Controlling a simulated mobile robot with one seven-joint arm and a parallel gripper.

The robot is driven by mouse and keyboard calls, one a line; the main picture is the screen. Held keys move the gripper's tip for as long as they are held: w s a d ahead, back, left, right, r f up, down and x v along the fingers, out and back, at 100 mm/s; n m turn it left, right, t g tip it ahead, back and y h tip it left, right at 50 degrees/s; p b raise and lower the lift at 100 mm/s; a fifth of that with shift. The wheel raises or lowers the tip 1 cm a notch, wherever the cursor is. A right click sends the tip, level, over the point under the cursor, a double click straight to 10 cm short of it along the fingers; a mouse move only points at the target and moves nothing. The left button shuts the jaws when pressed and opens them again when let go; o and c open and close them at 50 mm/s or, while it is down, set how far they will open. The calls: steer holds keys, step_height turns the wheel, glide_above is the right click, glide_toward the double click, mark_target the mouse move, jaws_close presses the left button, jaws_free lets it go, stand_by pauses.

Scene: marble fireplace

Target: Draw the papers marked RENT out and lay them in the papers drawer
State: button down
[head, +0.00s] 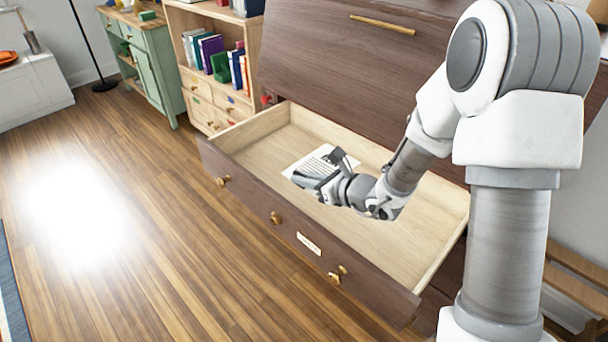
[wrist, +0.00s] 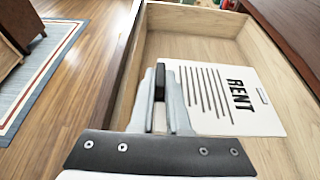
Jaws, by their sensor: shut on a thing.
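The papers marked RENT (wrist: 233,98) are a white sheet with dark lines and bold lettering. In the wrist view they lie over the pale floor of the open papers drawer, and one edge reaches my gripper (wrist: 161,85). In the head view the papers (head: 318,158) are inside the drawer's outline, partly hidden by my gripper (head: 318,166). My gripper is shut on the edge of the papers. I cannot tell whether the papers touch the drawer floor. The papers drawer (head: 440,250) is pulled out, with a dark front, brass knobs and a small white label.
The drawer's pale walls stand around my gripper, and most of its floor is bare. The dark cabinet (head: 340,65) rises behind it. A bookshelf (head: 190,18) and a green cabinet (head: 150,65) stand at the back left. The wooden floor (head: 150,230) in front is clear.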

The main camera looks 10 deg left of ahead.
step_height(320, 180, down, 6)
steer(key=b, duration=0.4)
steer(key=shift+r, duration=0.15)
steer(key=shift+f, duration=2.55)
steer(key=c, duration=0.8)
jaws_free()
steer(key=shift+r, duration=0.1)
steer(key=shift+r+p, duration=2.85)
steer(key=shift+r, duration=1)
